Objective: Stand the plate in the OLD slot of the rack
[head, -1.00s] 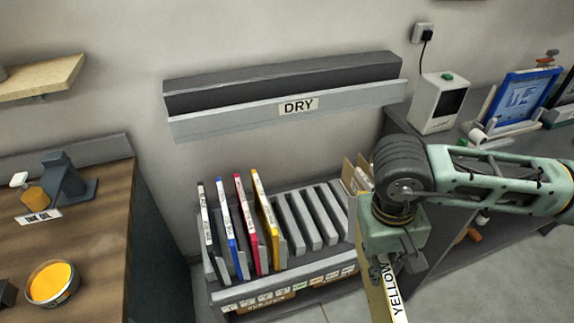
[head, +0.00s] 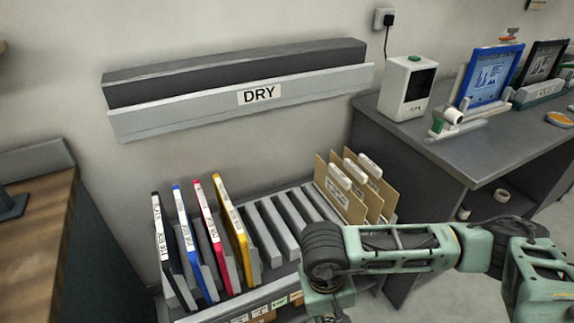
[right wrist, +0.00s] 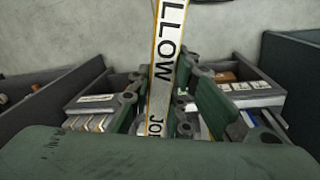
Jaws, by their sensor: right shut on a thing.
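My right gripper (right wrist: 170,92) is shut on a thin plate (right wrist: 165,50), which stands up between its fingers in the right wrist view. The plate has a yellowish edge and a white label with "LLOW" and "JO" readable. In the head view my right wrist is at the bottom edge, in front of the rack (head: 262,232); the fingers and held plate are out of that view. The rack's middle slots are empty. Its front edge carries small tags, partly cut off; I cannot read an OLD tag. My left gripper is not in view.
Black (head: 164,245), blue (head: 190,240), red (head: 208,235) and yellow (head: 232,232) plates fill the rack's left slots. Tan cards (head: 337,200) with white labels stand at its right end. A DRY shelf (head: 200,113) hangs above. A grey bench (head: 470,150) is on the right.

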